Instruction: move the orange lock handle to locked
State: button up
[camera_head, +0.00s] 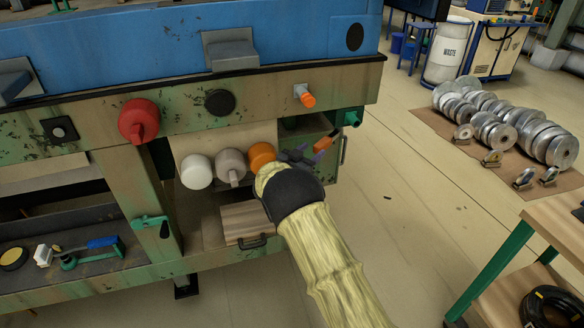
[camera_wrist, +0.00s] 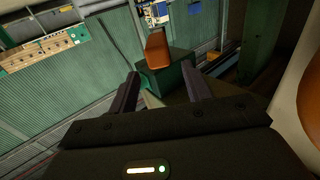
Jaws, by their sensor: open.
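An orange handle (camera_head: 322,145) shows just past my gripper (camera_head: 308,155) in the head view, by the green box at the bench's right end. In the wrist view an orange flat handle (camera_wrist: 157,48) stands up from a green block, ahead of my gripper (camera_wrist: 160,80) and roughly in line with the gap between the fingers. The fingers are apart with nothing between them, and appear not to touch the handle. Whether the handle is locked cannot be told.
A second orange knob (camera_head: 306,97) sits on the bench front above. A red knob (camera_head: 139,120) is further left.

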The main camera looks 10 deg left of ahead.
jog(key=v, duration=1)
